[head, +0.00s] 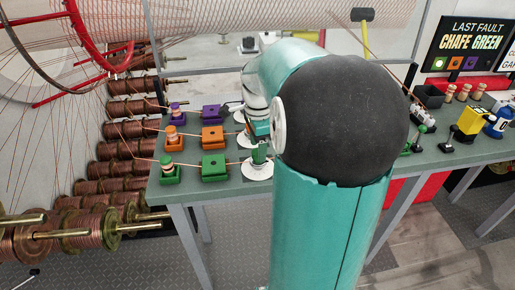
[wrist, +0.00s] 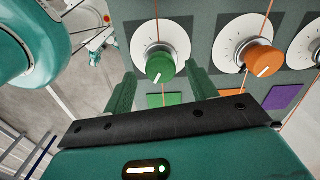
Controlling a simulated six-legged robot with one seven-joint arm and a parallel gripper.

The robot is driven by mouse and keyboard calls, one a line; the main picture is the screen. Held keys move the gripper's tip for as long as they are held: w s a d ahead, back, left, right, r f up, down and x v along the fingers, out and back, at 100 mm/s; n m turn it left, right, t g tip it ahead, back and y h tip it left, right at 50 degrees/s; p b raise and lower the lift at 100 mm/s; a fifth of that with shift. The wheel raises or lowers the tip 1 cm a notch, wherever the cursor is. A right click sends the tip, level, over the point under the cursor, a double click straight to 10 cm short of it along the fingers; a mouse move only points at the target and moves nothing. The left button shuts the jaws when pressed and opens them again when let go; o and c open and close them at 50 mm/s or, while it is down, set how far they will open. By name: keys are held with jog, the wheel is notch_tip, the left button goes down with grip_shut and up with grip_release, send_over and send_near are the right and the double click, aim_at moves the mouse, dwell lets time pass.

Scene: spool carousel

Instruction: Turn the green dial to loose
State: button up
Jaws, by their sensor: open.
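The green dial (wrist: 160,67) is a round knob on a white scale plate (wrist: 160,38) in the wrist view. Its white pointer line aims toward the bottom of that picture, slightly left. The scale's markings are too small to read. My gripper (wrist: 163,78) is open, with one green finger on each side of the dial's lower part. I cannot tell whether either finger touches it. In the head view, my gripper (head: 260,140) is above the green row's white plate (head: 259,170), and my arm hides part of the dials.
The orange dial (wrist: 264,60) is close to the right finger, with another white plate (wrist: 308,45) beyond it. Green (head: 214,167), orange (head: 212,138) and purple (head: 212,113) blocks stand left of the dials, with copper wires running past.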

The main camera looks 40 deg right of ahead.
jog(key=shift+f, duration=0.85)
jog(key=c, duration=1)
